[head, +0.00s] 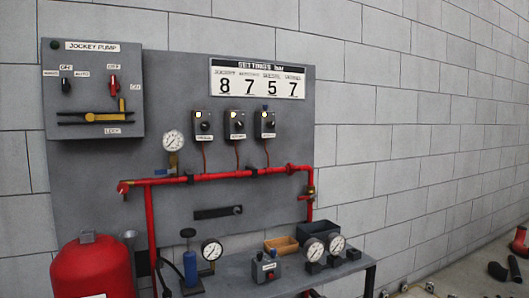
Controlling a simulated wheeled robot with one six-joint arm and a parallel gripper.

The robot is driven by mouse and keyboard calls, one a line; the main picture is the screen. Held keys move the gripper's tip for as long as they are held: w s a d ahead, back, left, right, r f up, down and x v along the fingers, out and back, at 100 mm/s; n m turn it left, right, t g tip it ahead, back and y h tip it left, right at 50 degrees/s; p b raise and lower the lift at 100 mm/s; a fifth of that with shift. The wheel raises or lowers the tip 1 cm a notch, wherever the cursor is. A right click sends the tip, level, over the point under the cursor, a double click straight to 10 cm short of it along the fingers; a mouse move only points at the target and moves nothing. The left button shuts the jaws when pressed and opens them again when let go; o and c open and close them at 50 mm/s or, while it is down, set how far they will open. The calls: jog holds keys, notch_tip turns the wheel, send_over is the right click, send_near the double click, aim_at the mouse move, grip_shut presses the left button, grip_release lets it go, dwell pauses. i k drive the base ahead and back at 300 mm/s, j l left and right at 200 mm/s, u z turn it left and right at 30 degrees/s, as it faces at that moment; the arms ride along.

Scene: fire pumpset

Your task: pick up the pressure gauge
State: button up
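Several round white-faced pressure gauges show in the head view, and I cannot tell which one the task means. One gauge (313,249) and another gauge (337,243) sit close together on dark blocks toward the right of the grey bench (240,281). A third gauge (212,249) stands on the bench beside a blue cylinder (190,268). A further gauge (173,140) is mounted above the red pipe on the grey back panel. My gripper is not in view.
A small grey box (265,269) stands left of the paired gauges. A tan bin (282,243) and a dark bin (318,230) lie behind them. A red tank (92,270) stands at left. Red pipe (230,175) crosses the panel above the bench.

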aim_at(173, 141)
jog(key=u, duration=0.85)
